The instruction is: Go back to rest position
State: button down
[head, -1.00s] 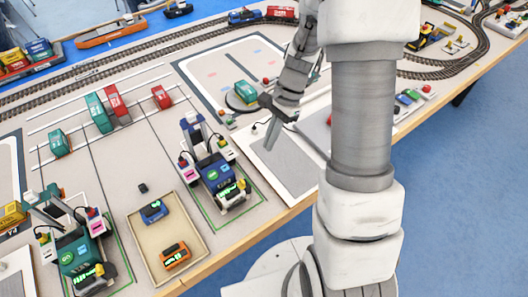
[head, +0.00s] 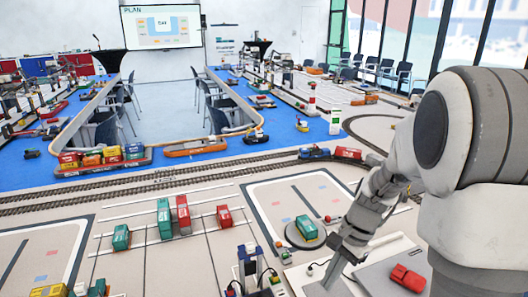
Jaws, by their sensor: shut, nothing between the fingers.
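My gripper (head: 333,272) is in the lower right of the head view, at the end of my grey and white arm. Its fingers point down and to the left, above a pale board on the table. It is shut and holds nothing. A teal container on a round turntable (head: 306,229) sits just behind and left of it. A red toy vehicle (head: 408,278) lies to its right.
Teal and red containers (head: 184,214) stand on the marked yard at left of centre. A gantry crane (head: 250,268) stands at the bottom, left of my gripper. Railway tracks (head: 120,184) cross behind the yard. A barge with containers (head: 103,160) lies on the blue floor beyond.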

jog(key=s+a+r+n+t+h, duration=0.2)
jog(key=s+r+n+t, duration=0.4)
jog(key=s+r+n, duration=0.5)
jog(key=shift+s+r+n+t+h, duration=0.3)
jog(key=shift+s+r+h, duration=0.4)
jog(key=shift+s+r, duration=1.7)
jog(key=shift+w+a+r, duration=0.15)
jog(key=shift+w+r, duration=0.6)
jog(key=shift+w, duration=0.05)
